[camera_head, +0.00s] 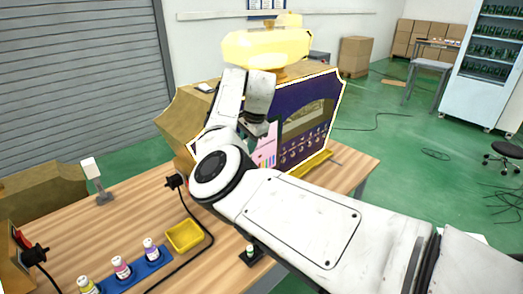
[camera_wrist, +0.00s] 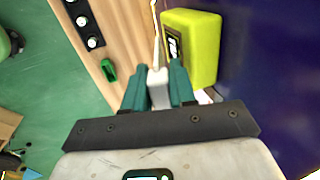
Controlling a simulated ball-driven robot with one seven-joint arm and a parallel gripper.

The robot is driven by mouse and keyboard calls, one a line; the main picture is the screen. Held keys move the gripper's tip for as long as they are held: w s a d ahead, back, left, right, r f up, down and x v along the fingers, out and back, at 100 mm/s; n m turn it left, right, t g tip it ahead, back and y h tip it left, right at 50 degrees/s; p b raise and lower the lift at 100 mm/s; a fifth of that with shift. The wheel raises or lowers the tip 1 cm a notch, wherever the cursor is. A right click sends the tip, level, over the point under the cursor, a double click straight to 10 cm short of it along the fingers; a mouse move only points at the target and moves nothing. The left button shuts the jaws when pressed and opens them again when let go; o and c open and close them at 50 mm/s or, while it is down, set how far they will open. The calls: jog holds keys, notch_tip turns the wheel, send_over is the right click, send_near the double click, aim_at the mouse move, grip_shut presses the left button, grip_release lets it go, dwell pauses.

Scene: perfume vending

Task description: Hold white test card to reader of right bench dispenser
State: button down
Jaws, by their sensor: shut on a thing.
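The dispenser (camera_head: 312,108) has a purple front, tan sides and a yellow top, and stands at the far side of the wooden bench. My gripper (camera_wrist: 158,75) is shut on the white test card (camera_wrist: 157,86), which shows nearly edge-on between the teal fingers. A yellow-green box with a dark screen, which looks like the reader (camera_wrist: 204,45), is just right of the card's far end. Whether the card touches it I cannot tell. In the head view my arm hides the card and most of the gripper.
On the wooden bench (camera_head: 135,215) are a yellow tray (camera_head: 185,236), small bottles on a blue strip (camera_head: 152,262), a white-topped stand (camera_head: 91,170) and a black cable. A green piece (camera_wrist: 108,70) and a dark strip (camera_wrist: 83,22) lie left of the gripper in the wrist view.

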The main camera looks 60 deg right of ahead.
jog(key=s+a+p, duration=0.2)
jog(key=s+p, duration=0.4)
jog(key=s, duration=0.3)
jog(key=shift+s, duration=0.4)
dwell(0.6)
